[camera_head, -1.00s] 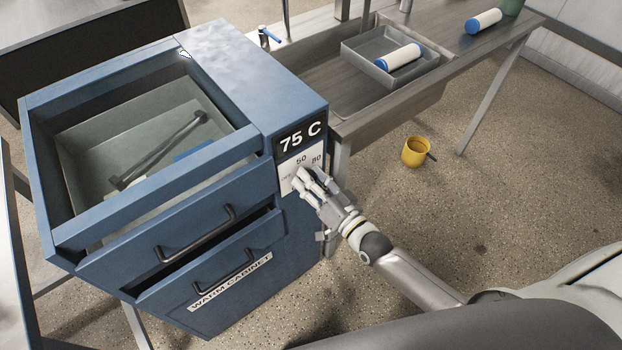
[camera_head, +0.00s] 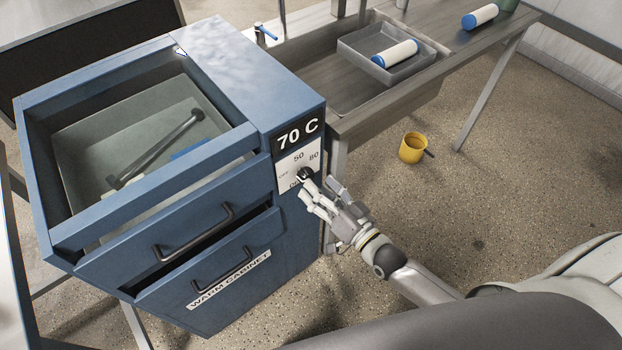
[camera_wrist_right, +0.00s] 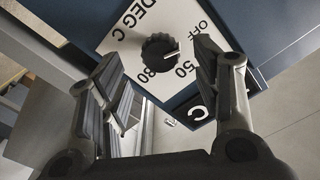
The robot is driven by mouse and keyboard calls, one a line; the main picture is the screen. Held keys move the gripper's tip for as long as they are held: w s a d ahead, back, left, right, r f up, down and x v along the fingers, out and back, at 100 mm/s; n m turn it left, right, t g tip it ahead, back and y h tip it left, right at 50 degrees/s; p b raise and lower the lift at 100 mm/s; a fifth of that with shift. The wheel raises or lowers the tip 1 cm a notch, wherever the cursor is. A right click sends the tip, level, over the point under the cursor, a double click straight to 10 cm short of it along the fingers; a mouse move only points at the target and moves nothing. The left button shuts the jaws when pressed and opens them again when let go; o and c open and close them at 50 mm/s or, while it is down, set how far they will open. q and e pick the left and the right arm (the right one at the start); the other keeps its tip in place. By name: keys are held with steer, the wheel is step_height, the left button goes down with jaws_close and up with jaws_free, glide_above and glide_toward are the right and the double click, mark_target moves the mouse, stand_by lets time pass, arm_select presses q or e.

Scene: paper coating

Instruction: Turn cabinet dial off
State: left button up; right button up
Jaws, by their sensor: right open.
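The blue warm cabinet (camera_head: 262,85) has a white dial plate (camera_head: 286,163) marked OFF, 50, 80 and DEG C. Above it a black display (camera_head: 297,135) reads 70 C. The round black dial (camera_head: 305,173) sits on the plate; it also shows in the right wrist view (camera_wrist_right: 157,56). There, its pale pointer mark faces the side of OFF and 50. My right gripper (camera_head: 322,190) is open and empty just in front of the dial. In the right wrist view its fingers (camera_wrist_right: 155,75) stand apart on either side below the dial, apparently not touching it. My left gripper is out of view.
The cabinet's lower drawer (camera_head: 212,262) sticks out a little. A metal bench (camera_head: 375,115) with a tray (camera_head: 357,50) holding a white, blue-capped roll (camera_head: 398,53) adjoins on the right. A yellow mug (camera_head: 411,150) is on the floor. The floor right of my gripper is clear.

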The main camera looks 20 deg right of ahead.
steer(key=v, duration=0.7)
steer(key=shift+s, duration=0.15)
steer(key=shift+r, duration=0.1)
steer(key=s+d+f+n+g+h, duration=0.1)
steer(key=s+d+f+g+h, duration=0.2)
steer(key=f, duration=1.1)
steer(key=s+d+f+n+g+h, duration=0.1)
steer(key=s+d+f+g, duration=0.3)
steer(key=f, duration=1)
steer(key=s+f+n+g, duration=0.1)
steer(key=s+f+g, duration=0.2)
steer(key=s+f, duration=0.2)
steer(key=s+a+f+n+g+h, duration=0.1)
steer(key=s+f+g, duration=0.2)
steer(key=s, duration=0.9)
steer(key=s+a+f+n+g+h, duration=0.1)
steer(key=s+f+g, duration=0.2)
steer(key=s+f, duration=0.5)
steer(key=shift+s+a, duration=0.2)
